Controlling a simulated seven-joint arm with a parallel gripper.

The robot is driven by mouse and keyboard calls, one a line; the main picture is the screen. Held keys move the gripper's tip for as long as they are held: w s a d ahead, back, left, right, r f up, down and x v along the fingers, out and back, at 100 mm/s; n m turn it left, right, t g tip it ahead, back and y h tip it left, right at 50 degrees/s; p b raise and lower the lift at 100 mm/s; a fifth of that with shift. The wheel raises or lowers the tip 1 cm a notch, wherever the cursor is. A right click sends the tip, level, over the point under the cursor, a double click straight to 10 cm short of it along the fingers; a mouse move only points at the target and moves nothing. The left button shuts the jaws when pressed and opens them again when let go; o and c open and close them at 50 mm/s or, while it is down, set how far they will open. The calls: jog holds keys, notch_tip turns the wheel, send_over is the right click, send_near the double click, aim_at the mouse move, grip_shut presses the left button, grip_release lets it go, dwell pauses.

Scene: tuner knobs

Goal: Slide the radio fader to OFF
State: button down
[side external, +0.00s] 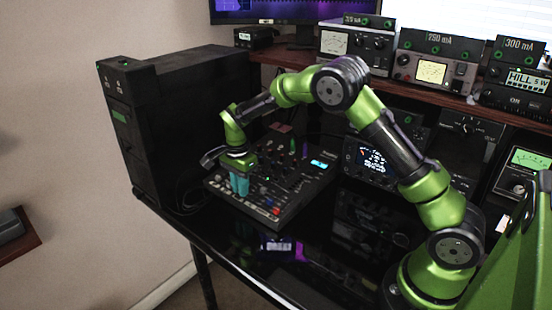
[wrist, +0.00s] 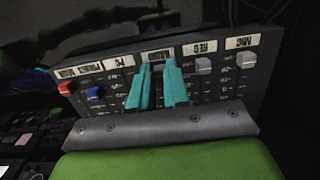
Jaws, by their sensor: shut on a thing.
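The mixer (side external: 300,187) lies on the black desk. In the wrist view its fader panel (wrist: 262,92) shows a row of labelled faders, with the lettering upside down. My gripper (side external: 239,186) reaches down to the mixer's left side. In the wrist view its two teal fingers (wrist: 158,72) stand over the radio column, with their tips close to the RADIO label (wrist: 158,55). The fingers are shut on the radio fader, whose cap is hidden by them. The fader's exact position along its slot and the OFF mark cannot be read.
Beside the radio column are a blue fader cap (wrist: 95,93), a red cap (wrist: 66,88), a grey REC cap (wrist: 203,65) and a grey MIC cap (wrist: 245,61). A black tower (side external: 175,120) stands left of the mixer. Radio units (side external: 435,65) line the shelf behind.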

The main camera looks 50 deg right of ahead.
jog(key=c, duration=1.5)
grip_release()
jog(key=shift+a, duration=0.4)
jog(key=o, duration=0.4)
jog(key=shift+d, duration=0.15)
jog(key=shift+r, duration=0.2)
notch_tip(320, 180, up, 16)
jog(key=shift+r, duration=0.25)
